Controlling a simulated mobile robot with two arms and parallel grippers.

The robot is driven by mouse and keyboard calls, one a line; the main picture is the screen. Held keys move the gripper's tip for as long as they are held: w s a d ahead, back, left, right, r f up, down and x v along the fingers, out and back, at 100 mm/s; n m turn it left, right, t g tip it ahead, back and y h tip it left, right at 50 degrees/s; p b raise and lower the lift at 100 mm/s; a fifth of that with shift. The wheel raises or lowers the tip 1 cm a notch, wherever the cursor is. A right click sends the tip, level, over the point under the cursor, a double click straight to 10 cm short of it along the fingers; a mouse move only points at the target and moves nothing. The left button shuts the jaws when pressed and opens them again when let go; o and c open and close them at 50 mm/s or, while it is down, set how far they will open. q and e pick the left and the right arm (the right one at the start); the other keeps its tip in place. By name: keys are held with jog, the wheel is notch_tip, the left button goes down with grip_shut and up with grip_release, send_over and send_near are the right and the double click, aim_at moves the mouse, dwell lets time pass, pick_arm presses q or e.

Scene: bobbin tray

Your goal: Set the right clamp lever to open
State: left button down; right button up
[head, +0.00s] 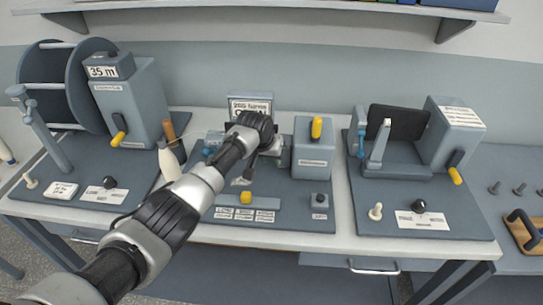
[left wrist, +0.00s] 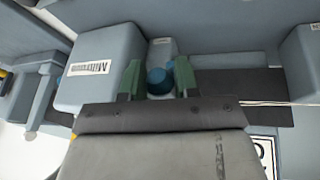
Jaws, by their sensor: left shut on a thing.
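In the left wrist view, a round blue knob (left wrist: 159,80) sits between the two green fingers of my left gripper (left wrist: 158,78), which is shut on it. The knob lies beside a grey labelled box (left wrist: 98,70) on the middle station, so it appears to be the right clamp lever's grip. The lever's arm and its position cannot be made out. In the head view my left gripper (head: 264,138) reaches over the middle station, left of the same box (head: 314,150); its body hides the knob. A similar blue part (head: 208,151) shows at that station's left side. My right gripper is not in view.
The box carries a yellow-handled lever (head: 316,128). A sign (head: 249,103) stands behind my gripper. A reel station (head: 68,90) stands left, another station (head: 425,220) right.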

pick_arm(q)
jog(key=shift+s+f+t+p, duration=0.35)
jog(key=shift+t+p, duration=0.55)
jog(key=shift+s+f+t, duration=0.2)
jog(key=shift+f+t, duration=0.3)
jog(key=shift+t, duration=0.2)
jog(key=shift+s+f+m+t, duration=0.1)
jog(key=shift+f+m+t, duration=0.2)
jog(key=shift+f+t, duration=0.3)
jog(key=shift+f+t+b, duration=0.2)
jog(key=shift+t+b, duration=0.4)
jog(key=shift+t, duration=0.05)
jog(key=shift+f+t+b, duration=0.2)
jog(key=shift+t+b, duration=0.4)
jog(key=shift+t, duration=0.05)
jog(key=c, duration=0.8)
grip_release()
jog(key=shift+s, duration=0.1)
jog(key=v, duration=1)
jog(key=shift+s+a+r+b, duration=0.2)
jog(key=shift+s+a+b, duration=0.1)
jog(key=shift+b, duration=0.1)
